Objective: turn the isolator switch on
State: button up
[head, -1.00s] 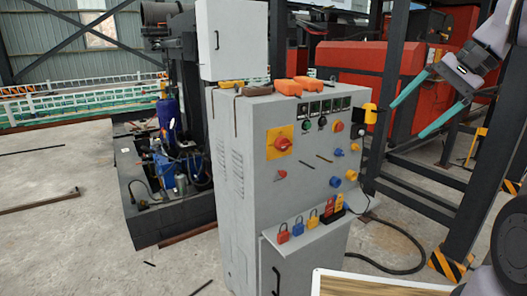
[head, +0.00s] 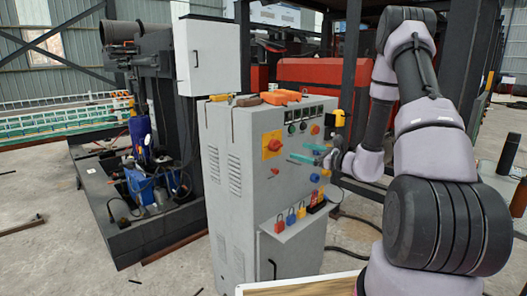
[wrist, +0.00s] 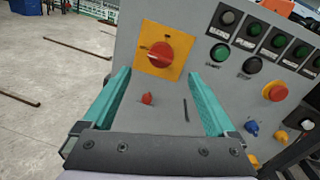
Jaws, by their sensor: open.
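The isolator switch is a red rotary knob (head: 274,145) on a yellow square plate, at the upper left of the grey cabinet's front panel. In the wrist view the red knob (wrist: 159,55) and its yellow plate (wrist: 146,38) lie ahead, a little left of centre between the jaws. My gripper (head: 304,154) has teal fingers and is open in front of the panel, to the right of the switch in the head view. In the wrist view my gripper (wrist: 163,82) has its fingers wide apart with nothing between them. I cannot tell whether a fingertip touches the panel.
A smaller red knob (wrist: 147,99) sits below the switch. Indicator lamps, push buttons and a red mushroom button (wrist: 275,91) lie to the right. Coloured padlocks (head: 291,217) stand on a ledge below. Orange tools (head: 281,97) lie on the cabinet top.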

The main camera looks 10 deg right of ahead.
aim_at(280, 147)
jog(key=shift+m, duration=0.3)
jog(key=x, duration=1.1)
jog(key=shift+w+d+f, duration=0.1)
jog(key=shift+f, duration=0.3)
jog(key=shift+c, duration=0.4)
jog(key=c, duration=1.2)
jog(key=shift+c, duration=0.2)
